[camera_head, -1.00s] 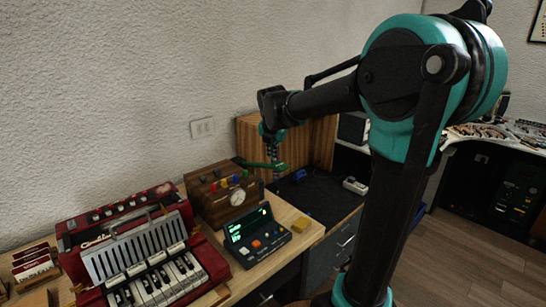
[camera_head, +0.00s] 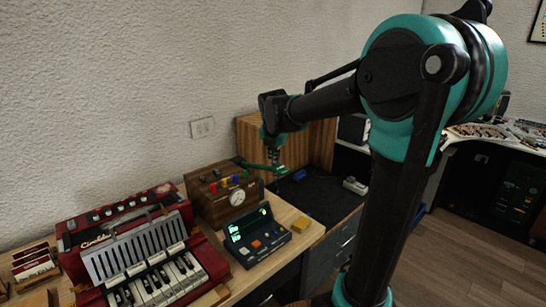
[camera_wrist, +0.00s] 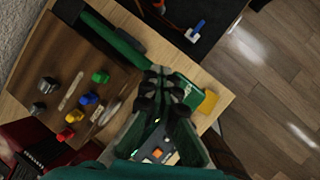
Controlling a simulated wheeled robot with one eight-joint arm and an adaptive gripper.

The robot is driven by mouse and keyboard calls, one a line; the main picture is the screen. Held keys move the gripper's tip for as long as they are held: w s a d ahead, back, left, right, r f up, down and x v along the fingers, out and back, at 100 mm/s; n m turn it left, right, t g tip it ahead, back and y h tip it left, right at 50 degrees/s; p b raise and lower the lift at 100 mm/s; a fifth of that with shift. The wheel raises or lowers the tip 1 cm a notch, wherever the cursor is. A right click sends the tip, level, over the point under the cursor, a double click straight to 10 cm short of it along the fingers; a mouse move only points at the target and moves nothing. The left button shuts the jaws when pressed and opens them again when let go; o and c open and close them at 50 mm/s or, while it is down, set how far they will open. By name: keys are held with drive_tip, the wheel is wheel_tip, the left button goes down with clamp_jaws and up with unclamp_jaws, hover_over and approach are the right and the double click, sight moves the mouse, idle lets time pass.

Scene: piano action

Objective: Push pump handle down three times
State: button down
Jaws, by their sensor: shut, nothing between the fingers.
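The pump handle (camera_head: 256,165) is a green lever on the right side of a wooden box with a round gauge (camera_head: 237,197). It slopes slightly down to the right. In the wrist view the green handle (camera_wrist: 112,39) runs from the upper left toward my fingertips, with a wider green end (camera_wrist: 187,91) just beyond them. My gripper (camera_head: 274,163) is shut and empty, pointing down at the handle's outer end. In the wrist view my gripper's fingertips (camera_wrist: 162,76) overlap the handle; they look in contact, but the exact touch is hidden.
A dark device with a green-lit display (camera_head: 257,237) stands in front of the gauge box. A red accordion-like keyboard (camera_head: 150,255) is at left. A yellow block (camera_head: 301,224) lies near the bench edge. A striped wooden panel (camera_head: 308,145) stands behind my gripper.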

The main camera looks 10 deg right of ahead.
drive_tip(key=shift+s+d+f, duration=0.15)
drive_tip(key=shift+s+f, duration=0.05)
drive_tip(key=shift+f, duration=0.35)
drive_tip(key=shift+s+d+f, duration=0.15)
drive_tip(key=shift+s+f, duration=0.05)
drive_tip(key=shift+f, duration=0.35)
idle(1.2)
idle(0.5)
drive_tip(key=shift+w+a+r, duration=0.3)
drive_tip(key=shift+w+r, duration=0.1)
drive_tip(key=shift+r, duration=0.65)
drive_tip(key=shift+w+a+r, duration=0.25)
drive_tip(key=shift+w+r, duration=0.1)
drive_tip(key=shift+r, duration=0.7)
drive_tip(key=shift+w+a+r, duration=0.3)
drive_tip(key=shift+w+r, duration=0.1)
drive_tip(key=shift+r, duration=0.65)
drive_tip(key=r, duration=0.1)
drive_tip(key=w+r, duration=0.1)
drive_tip(key=r, duration=0.1)
drive_tip(key=a+r, duration=0.1)
drive_tip(key=shift+w+a+r, duration=0.1)
drive_tip(key=shift+w+r, duration=0.2)
drive_tip(key=shift+w, duration=0.05)
